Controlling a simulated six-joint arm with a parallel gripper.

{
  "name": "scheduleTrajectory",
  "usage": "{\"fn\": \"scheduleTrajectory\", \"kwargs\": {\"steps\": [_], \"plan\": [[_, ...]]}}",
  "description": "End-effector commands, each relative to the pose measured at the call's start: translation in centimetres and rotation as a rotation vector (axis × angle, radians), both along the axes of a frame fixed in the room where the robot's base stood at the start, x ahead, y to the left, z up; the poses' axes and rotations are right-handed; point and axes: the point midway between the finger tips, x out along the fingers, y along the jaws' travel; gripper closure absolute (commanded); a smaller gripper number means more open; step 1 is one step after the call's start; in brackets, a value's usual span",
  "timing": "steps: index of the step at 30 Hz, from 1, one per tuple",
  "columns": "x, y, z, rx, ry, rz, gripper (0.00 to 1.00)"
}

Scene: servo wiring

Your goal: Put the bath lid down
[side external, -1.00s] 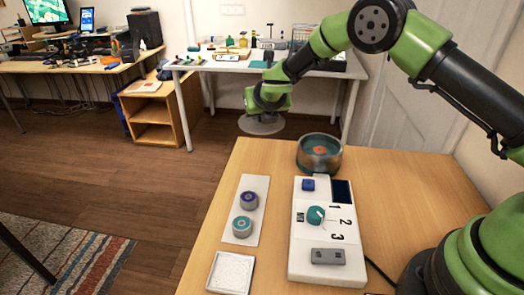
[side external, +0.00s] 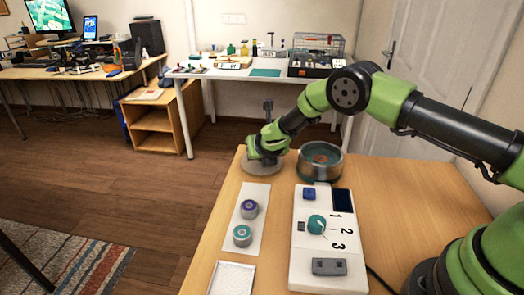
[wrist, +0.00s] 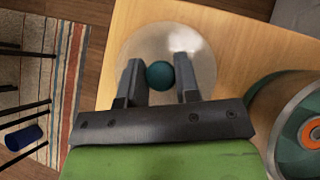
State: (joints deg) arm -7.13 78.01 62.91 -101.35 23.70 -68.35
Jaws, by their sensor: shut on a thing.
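The bath lid (side external: 262,169) is a pale, see-through disc with a round teal knob (wrist: 160,75). It is level at the far left corner of the wooden table, left of the bath. I cannot tell whether it touches the tabletop. My gripper (side external: 262,154) is above it, mostly hiding the knob in the side view. In the wrist view my gripper (wrist: 160,80) has a finger on each side of the knob and is shut on it. The bath (side external: 320,175) is a round metal pot, uncovered, with teal liquid and an orange-brown disc inside.
A white control box (side external: 327,265) with a teal dial stands in front of the bath. Left of it, a white strip (side external: 250,205) carries two round parts, and a white tray (side external: 232,280) lies nearer. The table's left edge is close to the lid.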

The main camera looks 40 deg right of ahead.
Motion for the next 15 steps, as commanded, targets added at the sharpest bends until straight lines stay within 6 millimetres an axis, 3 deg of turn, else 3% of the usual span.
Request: {"fn": "scheduleTrajectory", "kwargs": {"steps": [1, 2, 5, 15], "plan": [[-0.01, -0.01, -0.19, 0.0, 0.0, 0.0, 0.98], [-0.02, 0.0, -0.24, 0.0, 0.001, 0.0, 0.68], [-0.01, -0.01, -0.19, 0.0, 0.0, 0.0, 0.45], [0.02, 0.0, 0.17, 0.0, -0.001, 0.0, 0.45]]}}
